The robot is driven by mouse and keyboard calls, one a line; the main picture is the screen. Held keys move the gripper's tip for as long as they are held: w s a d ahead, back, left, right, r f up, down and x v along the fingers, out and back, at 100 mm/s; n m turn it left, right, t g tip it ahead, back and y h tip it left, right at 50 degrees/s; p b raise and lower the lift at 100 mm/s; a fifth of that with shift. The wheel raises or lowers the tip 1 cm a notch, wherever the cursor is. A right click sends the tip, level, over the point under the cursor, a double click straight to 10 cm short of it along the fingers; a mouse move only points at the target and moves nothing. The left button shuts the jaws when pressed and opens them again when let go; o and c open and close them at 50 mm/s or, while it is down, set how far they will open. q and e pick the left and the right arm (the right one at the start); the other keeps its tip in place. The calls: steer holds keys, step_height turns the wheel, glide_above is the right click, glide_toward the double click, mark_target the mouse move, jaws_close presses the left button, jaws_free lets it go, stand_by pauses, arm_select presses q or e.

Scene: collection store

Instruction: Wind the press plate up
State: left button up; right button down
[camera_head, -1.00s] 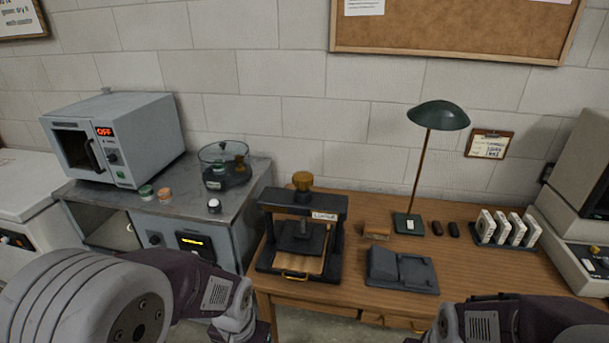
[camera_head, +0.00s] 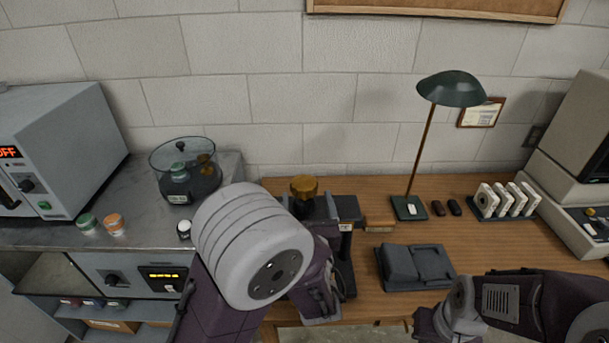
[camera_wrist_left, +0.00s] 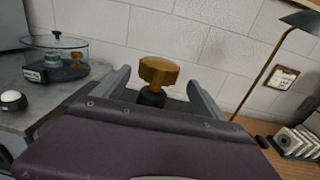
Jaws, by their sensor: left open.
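The press stands on the wooden desk. Its dark top beam (camera_head: 345,209) and brass-coloured knob (camera_head: 304,187) show in the head view, but my left arm hides the press plate and most of the frame. In the left wrist view the knob (camera_wrist_left: 159,72) stands upright on a dark collar in the middle. My left gripper (camera_wrist_left: 160,82) is open, with one finger on each side of the knob and a visible gap to each. My right forearm shows at the lower right of the head view; its gripper is out of view.
A dark grey hinged block (camera_head: 415,268) lies right of the press, with a green lamp (camera_head: 452,90) behind it. A glass-lidded round device (camera_head: 187,172), small jars (camera_head: 114,224) and an oven (camera_head: 60,150) stand on the left bench. A slide rack (camera_head: 505,202) is at the right.

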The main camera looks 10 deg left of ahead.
mark_target(303, 179)
arm_select(q)
steer(key=p+x, duration=0.1)
steer(key=x, duration=0.7)
steer(key=shift+a+r, duration=0.1)
steer(key=shift+a, duration=0.1)
steer(key=c, duration=1.4)
